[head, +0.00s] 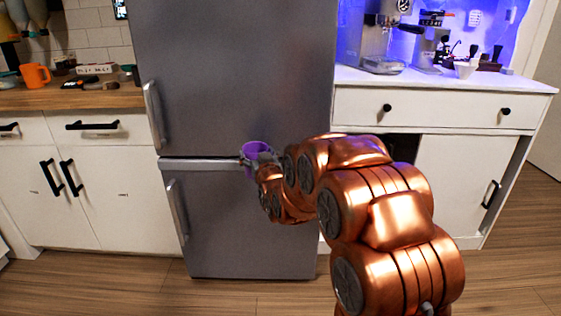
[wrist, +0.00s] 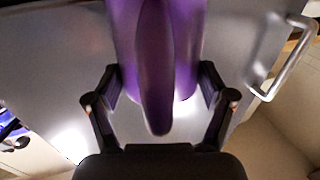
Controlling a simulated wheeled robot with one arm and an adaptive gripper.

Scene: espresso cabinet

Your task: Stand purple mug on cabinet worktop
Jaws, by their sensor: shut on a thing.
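The purple mug (head: 254,152) is held up in the air in front of the grey fridge in the head view. My gripper (head: 262,160) is shut on it. In the wrist view the purple mug (wrist: 186,55) fills the top middle, its handle pointing toward the camera between the two fingers of my gripper (wrist: 160,95). The mug's mouth faces up in the head view and it looks about upright. The white cabinet worktop (head: 440,80) is to the right of the fridge, well apart from the mug.
The grey fridge (head: 235,75) stands close behind the mug, with handles on its left side. An espresso machine (head: 382,40), a grinder and a white cup (head: 465,69) stand on the white worktop. A wooden counter (head: 60,98) with an orange mug (head: 36,76) is at left.

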